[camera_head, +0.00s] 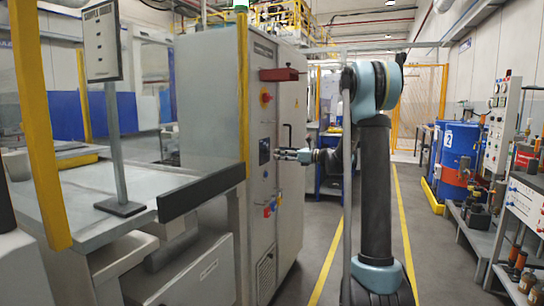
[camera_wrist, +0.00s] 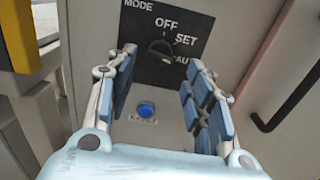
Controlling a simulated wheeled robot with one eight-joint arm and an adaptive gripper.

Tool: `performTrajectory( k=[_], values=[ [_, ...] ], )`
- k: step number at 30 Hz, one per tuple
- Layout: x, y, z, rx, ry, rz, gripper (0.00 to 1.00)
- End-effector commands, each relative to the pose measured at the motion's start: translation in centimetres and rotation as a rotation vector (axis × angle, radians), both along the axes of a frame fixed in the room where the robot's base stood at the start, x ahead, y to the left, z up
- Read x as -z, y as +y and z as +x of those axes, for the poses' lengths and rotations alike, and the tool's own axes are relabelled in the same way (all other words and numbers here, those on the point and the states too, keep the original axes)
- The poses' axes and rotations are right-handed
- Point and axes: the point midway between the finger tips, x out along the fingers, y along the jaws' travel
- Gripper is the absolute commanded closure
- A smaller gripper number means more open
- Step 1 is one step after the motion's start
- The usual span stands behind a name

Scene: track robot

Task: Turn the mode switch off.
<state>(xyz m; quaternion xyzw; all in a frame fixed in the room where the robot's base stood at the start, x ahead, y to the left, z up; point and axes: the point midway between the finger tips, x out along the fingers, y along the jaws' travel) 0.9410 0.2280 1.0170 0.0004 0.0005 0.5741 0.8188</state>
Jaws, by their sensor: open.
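The mode switch (camera_wrist: 160,48) is a dark rotary knob on a black plate marked MODE, OFF, SET and a partly covered label starting AU. Which label the knob points to is hard to tell. In the head view the switch plate (camera_head: 264,151) is a small dark square on the grey cabinet's front. My gripper (camera_wrist: 162,57) is open, with one finger on each side of the knob in the wrist view. Nothing is between its pads. In the head view my gripper (camera_head: 283,154) reaches left, close to the plate; contact cannot be told.
A blue button (camera_wrist: 146,109) sits below the plate, its label partly hidden. A dark bar handle (camera_wrist: 288,95) stands out on the right. On the cabinet (camera_head: 210,95) a red box (camera_head: 279,75) juts out above. A yellow post (camera_head: 243,90) stands left of the panel.

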Motion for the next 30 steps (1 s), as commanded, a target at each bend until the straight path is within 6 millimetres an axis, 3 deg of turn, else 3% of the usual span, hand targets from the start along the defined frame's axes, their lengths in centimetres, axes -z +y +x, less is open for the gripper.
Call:
performTrajectory(
  k=[3,10,23,28,30],
  values=[
    [0.0,2.0,0.7,-0.003,0.000,0.000,0.53],
    [0.0,4.4,1.6,-0.001,0.000,0.000,0.53],
    [0.0,5.1,1.9,0.000,0.000,0.000,0.53],
    [0.0,5.1,1.9,0.000,0.000,0.000,0.91],
    [0.0,5.1,1.9,0.001,0.000,0.000,0.96]
  ],
)
